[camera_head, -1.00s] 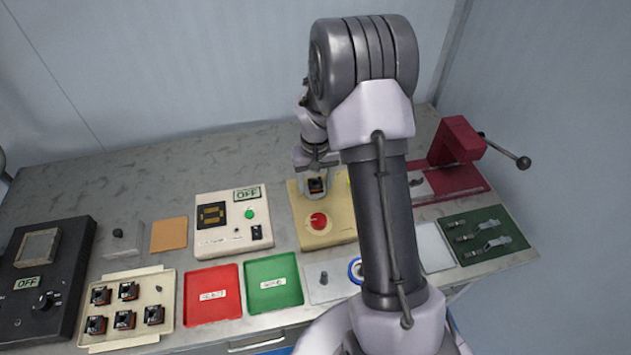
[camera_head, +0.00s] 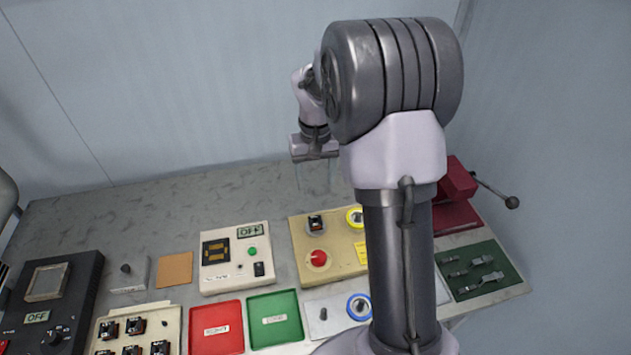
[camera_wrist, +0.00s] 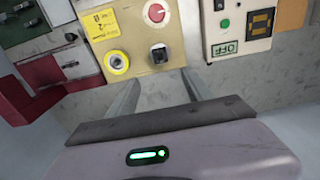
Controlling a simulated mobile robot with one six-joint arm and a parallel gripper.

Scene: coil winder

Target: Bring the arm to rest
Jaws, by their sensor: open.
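My gripper (camera_head: 316,175) is raised above the back of the bench, behind the beige panel (camera_head: 334,262). Its fingers point down, apart and empty. In the wrist view the two fingers of my gripper (camera_wrist: 158,90) stand apart, with the beige panel (camera_wrist: 133,31) in front of them. My gripper touches none of these. My own arm hides the right part of the bench in the head view.
A white box reading OFF (camera_head: 235,258), a red tray (camera_head: 216,327) and a green tray (camera_head: 275,318) stand to the left. A dark red machine with a crank (camera_head: 458,192) stands at the right. The bench's back strip (camera_head: 200,195) is clear.

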